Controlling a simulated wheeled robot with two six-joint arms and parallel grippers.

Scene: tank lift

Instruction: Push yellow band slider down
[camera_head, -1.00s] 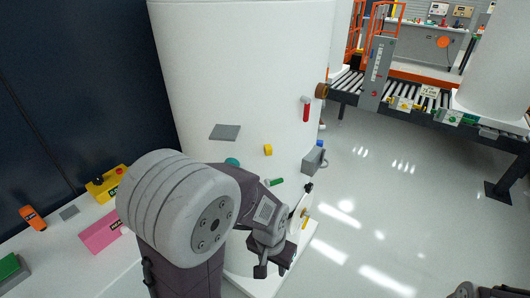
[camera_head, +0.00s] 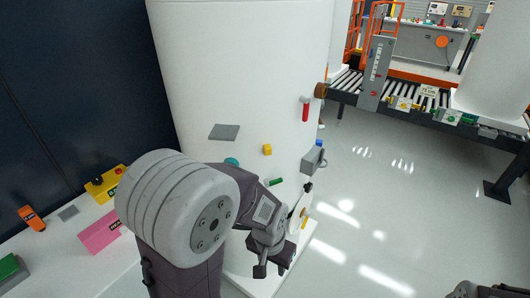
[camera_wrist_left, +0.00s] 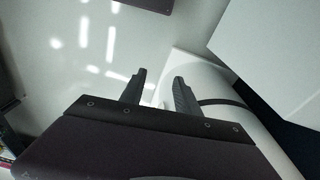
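A small yellow piece (camera_head: 267,149) sits on the front of the large white tank (camera_head: 245,75) in the head view. A second, thin yellow part (camera_head: 305,221) shows low by the tank's right edge, partly behind my arm. I cannot tell which one is the band slider. My left gripper (camera_head: 272,268) is below both, in front of the tank's foot, with its fingers pointing down. In the left wrist view its two fingers (camera_wrist_left: 160,76) are apart with nothing between them. Part of my right arm (camera_head: 482,290) shows at the bottom right corner; its fingers are not clear.
The tank also carries a grey plate (camera_head: 224,132), a teal knob (camera_head: 232,162), a green piece (camera_head: 276,182), a red handle (camera_head: 306,110) and a grey box (camera_head: 312,160). A white bench (camera_head: 75,270) stands at left. A roller conveyor (camera_head: 440,112) stands behind; the floor at right is clear.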

